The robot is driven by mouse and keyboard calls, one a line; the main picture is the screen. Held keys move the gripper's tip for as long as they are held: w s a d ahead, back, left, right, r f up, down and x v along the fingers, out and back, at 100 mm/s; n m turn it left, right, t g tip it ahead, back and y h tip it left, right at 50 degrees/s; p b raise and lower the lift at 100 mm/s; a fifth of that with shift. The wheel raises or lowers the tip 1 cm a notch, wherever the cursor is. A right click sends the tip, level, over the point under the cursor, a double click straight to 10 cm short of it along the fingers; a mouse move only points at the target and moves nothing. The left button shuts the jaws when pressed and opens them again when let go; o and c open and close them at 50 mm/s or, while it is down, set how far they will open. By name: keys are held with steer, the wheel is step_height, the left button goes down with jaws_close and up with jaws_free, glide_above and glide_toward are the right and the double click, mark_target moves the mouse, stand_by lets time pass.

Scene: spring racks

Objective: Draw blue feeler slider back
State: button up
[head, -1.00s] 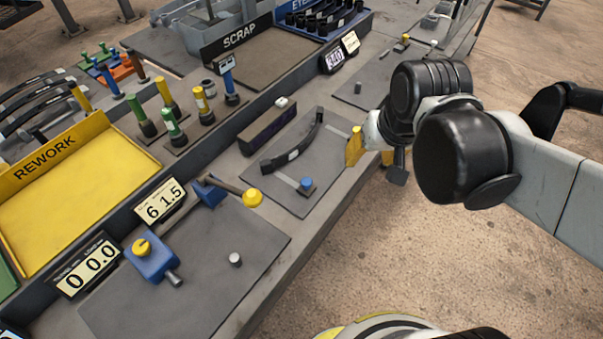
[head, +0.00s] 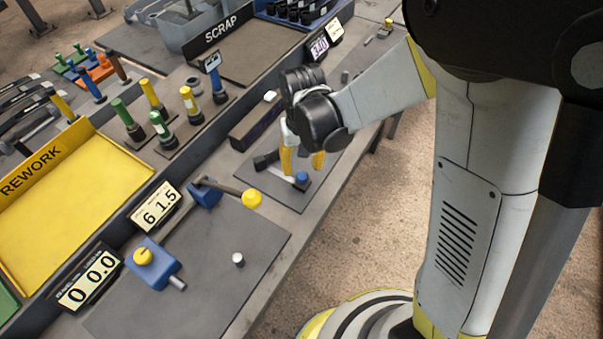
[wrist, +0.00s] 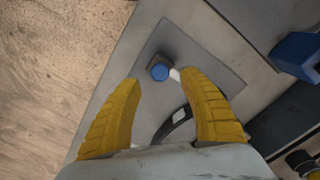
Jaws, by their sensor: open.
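A small slider with a round blue knob (head: 302,177) on a dark block stands on a dark mat (head: 290,198). In the wrist view the blue knob (wrist: 159,72) shows from above, between and just beyond the tips of my gripper (wrist: 161,82). In the head view my gripper (head: 303,166) points down above the mat, its yellow fingers spread around the knob's place. They are open and hold nothing. I cannot tell whether a finger touches the slider. A dark curved piece (head: 266,161) lies beside it, mostly hidden by my gripper in the head view.
Number displays (head: 160,204), a long dark box (head: 251,127) and a yellow REWORK tray (head: 75,220) stand along the bench.

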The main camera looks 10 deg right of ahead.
mark_target(302, 175)
step_height(302, 175, down, 5)
steer(key=shift+r+b, duration=0.15)
steer(key=shift+b, duration=0.4)
jaws_close()
steer(key=shift+s+d+b, duration=0.35)
steer(key=shift+s+d, duration=0.25)
steer(key=shift+d, duration=0.15)
jaws_free()
